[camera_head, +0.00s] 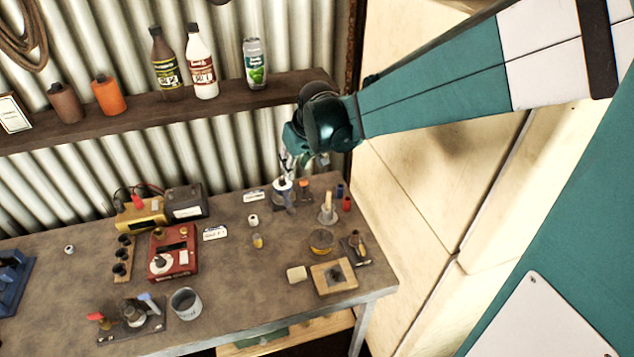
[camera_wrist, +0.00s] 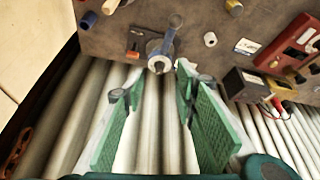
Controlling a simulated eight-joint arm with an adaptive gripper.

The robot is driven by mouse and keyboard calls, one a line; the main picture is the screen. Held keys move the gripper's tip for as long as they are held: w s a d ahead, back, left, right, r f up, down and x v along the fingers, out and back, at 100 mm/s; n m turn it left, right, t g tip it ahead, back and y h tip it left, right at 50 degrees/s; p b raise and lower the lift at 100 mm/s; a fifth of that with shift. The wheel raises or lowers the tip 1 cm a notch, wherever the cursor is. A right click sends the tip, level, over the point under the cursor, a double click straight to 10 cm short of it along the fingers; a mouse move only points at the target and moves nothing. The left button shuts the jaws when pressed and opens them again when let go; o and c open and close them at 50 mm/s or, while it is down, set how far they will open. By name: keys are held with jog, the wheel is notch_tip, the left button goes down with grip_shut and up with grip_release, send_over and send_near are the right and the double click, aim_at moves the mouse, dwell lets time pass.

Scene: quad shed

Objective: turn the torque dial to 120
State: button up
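My gripper (camera_head: 290,160) hangs over the back right of the bench. In the wrist view my gripper (camera_wrist: 158,88) is open, its two green pads wide apart with nothing between them. Just beyond the fingertips is a round, silver-white piece (camera_wrist: 158,62) with a blue handle; it also shows below my gripper in the head view (camera_head: 283,185). No dial marking is legible, so I cannot tell which piece is the torque dial.
A yellow charger (camera_head: 142,215) and a dark battery (camera_head: 186,203) stand behind the red box. A shelf (camera_head: 150,117) with bottles and cans runs along the corrugated wall. A grey cup (camera_head: 186,304) and a wooden block (camera_head: 334,276) stand near the front edge.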

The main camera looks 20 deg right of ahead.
jog(key=s+d+r+m+t+h+b, duration=0.1)
jog(key=s+d+r+m+b, duration=0.1)
jog(key=s, duration=1)
jog(key=shift+s+d+r+m, duration=0.3)
jog(key=shift+r+m, duration=0.4)
jog(key=shift+r, duration=0.3)
dwell(0.3)
jog(key=w+a+f+n+p, duration=0.1)
jog(key=w+f+n, duration=0.1)
jog(key=w, duration=0.5)
jog(key=w+a+f+n+g+y+p, duration=0.1)
jog(key=w+f+n+p, duration=0.1)
jog(key=w+f, duration=0.3)
jog(key=w+a+f+n+y+p, duration=0.1)
jog(key=w+a+f+n, duration=0.1)
jog(key=w, duration=0.7)
jog(key=shift+w+f+g+p, duration=0.25)
jog(key=shift+f+g+p, duration=0.15)
jog(key=shift+f, duration=0.45)
